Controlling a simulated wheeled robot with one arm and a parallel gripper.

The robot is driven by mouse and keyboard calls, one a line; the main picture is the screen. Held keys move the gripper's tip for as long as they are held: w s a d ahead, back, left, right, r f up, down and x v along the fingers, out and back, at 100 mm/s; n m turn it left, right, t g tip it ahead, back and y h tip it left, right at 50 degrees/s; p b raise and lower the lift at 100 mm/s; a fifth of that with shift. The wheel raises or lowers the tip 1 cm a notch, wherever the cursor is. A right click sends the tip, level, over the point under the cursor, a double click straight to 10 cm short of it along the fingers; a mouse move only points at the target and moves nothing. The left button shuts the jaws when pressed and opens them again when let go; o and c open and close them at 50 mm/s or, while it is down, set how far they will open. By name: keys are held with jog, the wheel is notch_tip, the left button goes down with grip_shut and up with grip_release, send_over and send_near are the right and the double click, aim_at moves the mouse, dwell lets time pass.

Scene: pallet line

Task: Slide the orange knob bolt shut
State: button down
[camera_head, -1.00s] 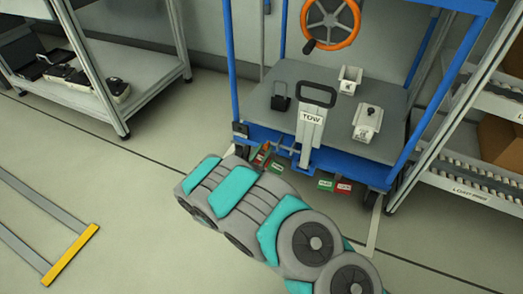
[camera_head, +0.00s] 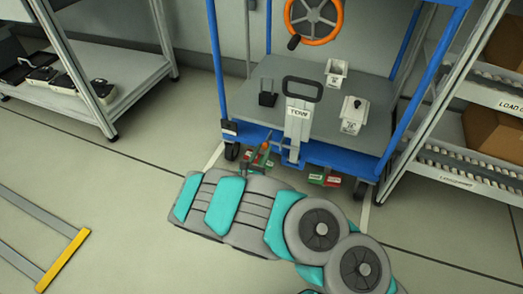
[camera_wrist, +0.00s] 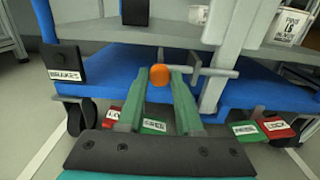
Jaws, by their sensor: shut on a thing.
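The orange knob (camera_wrist: 160,75) of the bolt sits between the fingertips of my gripper (camera_wrist: 161,82) in the wrist view. The fingers touch it on both sides and are shut on it. The grey bolt rod (camera_wrist: 222,73) runs right from behind the knob, past an upright grey bracket (camera_wrist: 194,72), along the blue cart's front edge. How far the rod engages is hard to tell. In the head view my gripper (camera_head: 262,152) is small at the cart's front, left of the tow handle (camera_head: 299,118).
The blue cart (camera_head: 345,157) has red and green pedals (camera_wrist: 265,127) low in front and a brakes box (camera_wrist: 64,64) at left. An orange handwheel (camera_head: 314,20) is above. A shelf (camera_head: 100,80) stands left, a roller rack (camera_head: 470,165) right.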

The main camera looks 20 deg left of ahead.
jog(key=shift+d+f, duration=0.25)
jog(key=c, duration=0.6)
grip_release()
jog(key=shift+r, duration=0.1)
jog(key=shift+o, duration=0.2)
jog(key=shift+s+a, duration=0.1)
jog(key=shift+s, duration=0.3)
jog(key=s+p, duration=0.1)
jog(key=s, duration=0.6)
jog(key=shift+a, duration=0.2)
